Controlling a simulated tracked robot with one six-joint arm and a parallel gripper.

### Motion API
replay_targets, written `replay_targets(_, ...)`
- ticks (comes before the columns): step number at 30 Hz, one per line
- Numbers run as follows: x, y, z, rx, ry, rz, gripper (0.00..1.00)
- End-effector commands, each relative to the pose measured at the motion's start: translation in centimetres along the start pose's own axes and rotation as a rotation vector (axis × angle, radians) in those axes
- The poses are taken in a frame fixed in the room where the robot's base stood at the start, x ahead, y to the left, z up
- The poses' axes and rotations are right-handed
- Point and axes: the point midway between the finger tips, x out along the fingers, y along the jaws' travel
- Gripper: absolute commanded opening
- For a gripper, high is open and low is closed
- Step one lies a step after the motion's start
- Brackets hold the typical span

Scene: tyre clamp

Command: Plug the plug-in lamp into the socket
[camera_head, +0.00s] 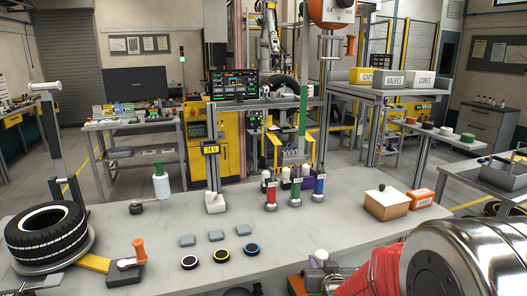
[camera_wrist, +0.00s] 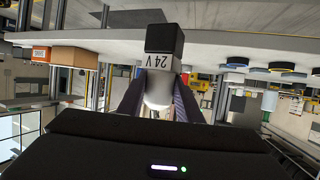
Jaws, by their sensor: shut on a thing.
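The plug-in lamp (camera_wrist: 158,88) is pinched between the dark fingers of my gripper (camera_wrist: 155,105) in the wrist view. It has a pale rounded body, a white band marked 24V and a black block-shaped end pointing away from the gripper. In the head view my gripper (camera_head: 318,272) is low at the front edge of the bench, with a pale round part of the lamp (camera_head: 321,255) showing. A yellow-framed box marked 24 V, apparently the socket (camera_head: 210,150), is on a grey post at mid-bench, well apart from the lamp. Its opening is too small to make out.
The bench (camera_head: 330,225) carries red, green and blue bottles (camera_head: 295,192), several small discs and grey pads, and a brown box (camera_head: 386,204) beside an orange box (camera_head: 420,198). A tyre (camera_head: 46,232) lies at left. An overhead frame stands behind the bottles.

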Motion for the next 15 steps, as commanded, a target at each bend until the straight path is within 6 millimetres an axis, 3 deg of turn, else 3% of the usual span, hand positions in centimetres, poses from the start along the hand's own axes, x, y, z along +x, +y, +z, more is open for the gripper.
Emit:
replay_targets(5, -0.4, 0.0, 2.5, 0.000, -0.005, 0.001, 0.07)
replay_targets(10, -1.6, 0.0, 6.2, 0.000, -0.006, 0.001, 0.07)
replay_targets(15, -2.2, 0.0, 7.7, 0.000, -0.001, 0.001, 0.07)
